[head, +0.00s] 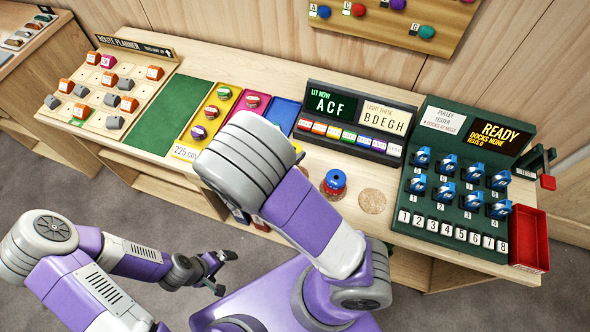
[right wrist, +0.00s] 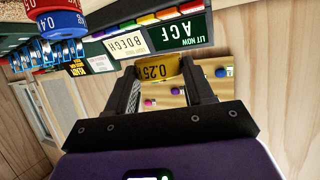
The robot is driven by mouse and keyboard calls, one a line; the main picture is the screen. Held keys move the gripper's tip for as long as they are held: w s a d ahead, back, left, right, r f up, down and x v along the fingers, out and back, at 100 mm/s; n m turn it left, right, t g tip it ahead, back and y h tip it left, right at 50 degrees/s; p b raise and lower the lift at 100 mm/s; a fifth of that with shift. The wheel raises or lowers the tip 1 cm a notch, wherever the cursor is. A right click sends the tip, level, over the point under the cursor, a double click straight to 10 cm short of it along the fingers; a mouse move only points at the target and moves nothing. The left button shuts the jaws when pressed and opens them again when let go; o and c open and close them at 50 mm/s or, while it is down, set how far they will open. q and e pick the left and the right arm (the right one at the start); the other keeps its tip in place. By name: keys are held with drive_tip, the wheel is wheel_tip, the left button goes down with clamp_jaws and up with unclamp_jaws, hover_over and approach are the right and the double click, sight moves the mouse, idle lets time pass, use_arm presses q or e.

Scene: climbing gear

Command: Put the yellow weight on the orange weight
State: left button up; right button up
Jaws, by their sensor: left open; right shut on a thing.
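A yellow weight (right wrist: 157,71) marked 0.25 is between the fingers of my right gripper (right wrist: 163,88) in the right wrist view. The gripper is shut on it. In the head view my right arm hides this gripper; a small yellow edge shows beside the arm. I cannot make out the orange weight in either view; my right arm covers part of the table. My left gripper (head: 218,272) is open and empty, low in front of the table.
A blue weight (head: 335,178) sits on a red one, also seen in the right wrist view (right wrist: 62,22). An empty round cork pad (head: 372,202) lies right of them. The green pulley tester (head: 462,190) and red tray (head: 529,240) stand further right. The lit sign panel (head: 360,110) stands behind.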

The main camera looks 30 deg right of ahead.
drive_tip(key=shift+s, duration=0.4)
drive_tip(key=shift+m+g, duration=0.3)
wheel_tip(320, 180, down, 6)
drive_tip(key=shift+r+b, duration=0.15)
drive_tip(key=shift+b, duration=0.95)
drive_tip(key=shift+f+b, duration=0.7)
drive_tip(key=shift+f, duration=1.35)
drive_tip(key=shift+s+f, duration=0.1)
drive_tip(key=shift+f, duration=0.05)
drive_tip(key=o, duration=1.2)
drive_tip(key=shift+o, duration=0.2)
